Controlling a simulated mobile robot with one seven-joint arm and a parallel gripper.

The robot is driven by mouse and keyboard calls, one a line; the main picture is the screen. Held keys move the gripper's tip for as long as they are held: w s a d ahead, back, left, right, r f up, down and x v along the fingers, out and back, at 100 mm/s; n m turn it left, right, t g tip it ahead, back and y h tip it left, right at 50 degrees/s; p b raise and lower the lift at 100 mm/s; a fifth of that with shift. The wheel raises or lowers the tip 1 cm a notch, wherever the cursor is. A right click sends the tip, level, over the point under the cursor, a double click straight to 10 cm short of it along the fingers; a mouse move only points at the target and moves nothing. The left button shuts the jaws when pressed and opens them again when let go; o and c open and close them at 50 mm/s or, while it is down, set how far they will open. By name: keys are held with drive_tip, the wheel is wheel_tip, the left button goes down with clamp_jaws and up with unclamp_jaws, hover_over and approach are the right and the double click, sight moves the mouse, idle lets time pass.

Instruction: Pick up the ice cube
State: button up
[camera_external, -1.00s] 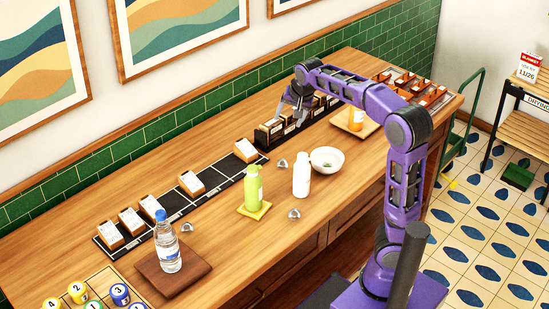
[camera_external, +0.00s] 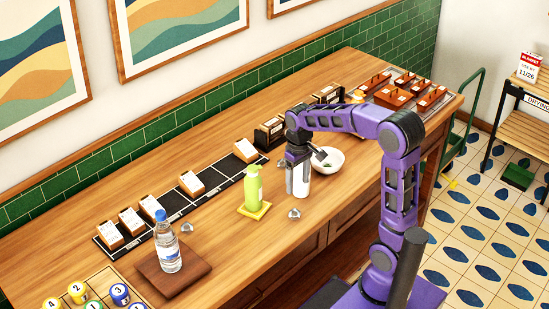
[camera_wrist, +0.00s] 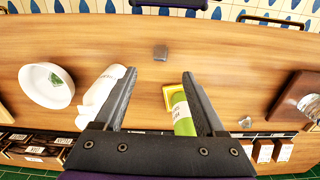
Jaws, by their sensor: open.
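Two small grey faceted pieces that look like ice cubes lie on the wooden counter. The nearer ice cube (camera_external: 294,214) is in front of the white bottle (camera_external: 302,190); it also shows in the wrist view (camera_wrist: 160,52), just beyond and between my fingertips. The other ice cube (camera_external: 186,228) lies near the water bottle, and also at the right in the wrist view (camera_wrist: 245,121). My gripper (camera_external: 298,183) is open, empty and pointing down over the counter by the white bottle.
The white bottle (camera_wrist: 100,90) is beside my left finger, and the green bottle (camera_wrist: 182,115) is close by the right finger. A white bowl (camera_external: 328,159) stands behind. The water bottle (camera_external: 167,245) stands on a brown board. Counter around the nearer cube is clear.

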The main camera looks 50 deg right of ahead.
drive_tip(key=b, duration=0.1)
hover_over(295, 211)
drive_tip(key=f, duration=0.6)
drive_tip(key=shift+s+d+f, duration=0.1)
drive_tip(key=shift+s+f, duration=0.1)
drive_tip(key=shift+s, duration=0.05)
drive_tip(key=f, duration=0.3)
drive_tip(key=f+b, duration=0.1)
drive_tip(key=f, duration=0.1)
drive_tip(key=shift+w+f, duration=0.1)
drive_tip(key=shift+w, duration=0.2)
clamp_jaws()
